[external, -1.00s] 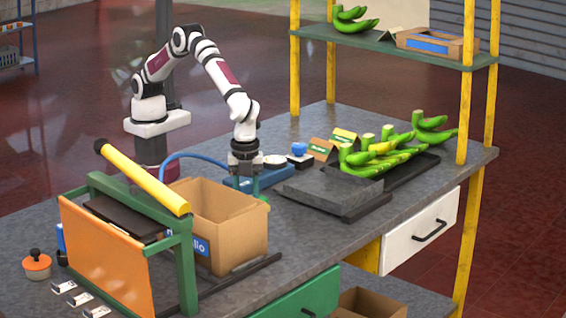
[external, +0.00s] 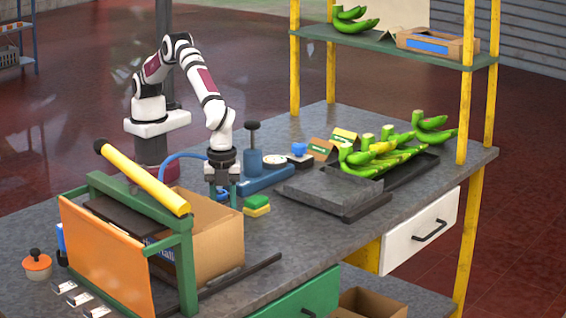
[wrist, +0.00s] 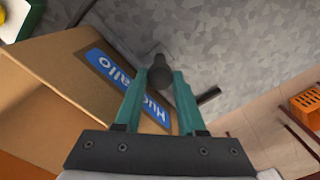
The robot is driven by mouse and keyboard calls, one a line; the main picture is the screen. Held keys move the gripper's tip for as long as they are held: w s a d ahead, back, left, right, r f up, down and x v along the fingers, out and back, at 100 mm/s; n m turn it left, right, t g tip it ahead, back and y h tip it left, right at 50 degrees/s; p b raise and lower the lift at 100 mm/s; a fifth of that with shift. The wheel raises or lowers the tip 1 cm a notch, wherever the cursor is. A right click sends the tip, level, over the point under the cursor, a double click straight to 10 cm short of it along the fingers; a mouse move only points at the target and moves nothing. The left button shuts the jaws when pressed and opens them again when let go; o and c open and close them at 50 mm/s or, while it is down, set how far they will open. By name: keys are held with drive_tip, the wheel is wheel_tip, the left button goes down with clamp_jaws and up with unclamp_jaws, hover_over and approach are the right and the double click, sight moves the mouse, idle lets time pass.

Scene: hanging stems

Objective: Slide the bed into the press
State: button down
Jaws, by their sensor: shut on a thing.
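The press is a green frame (external: 185,265) with a yellow lever (external: 145,177) and an orange front panel (external: 103,258). A cardboard box (external: 215,240) with a blue label stands partly under the frame and also shows in the wrist view (wrist: 50,75). The box hides most of the bed; dark rails (external: 262,266) run out beneath it to the right. My gripper (external: 222,195) is low at the box's far right side. In the wrist view my gripper (wrist: 159,80) is shut on a dark round-topped knob (wrist: 159,70) beside the box. The knob's base is hidden.
A yellow-green sponge (external: 257,205) and a blue tool with an upright handle (external: 253,165) stand right of my gripper. A grey slab (external: 330,188) and a tray of green bananas (external: 385,155) lie farther right. An orange-lidded pot (external: 37,265) stands left of the press.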

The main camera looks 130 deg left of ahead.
drive_tip(key=d, duration=0.9)
drive_tip(key=shift+d, duration=0.35)
drive_tip(key=c, duration=0.5)
unclamp_jaws()
wheel_tip(320, 180, up, 16)
drive_tip(key=shift+f, duration=0.1)
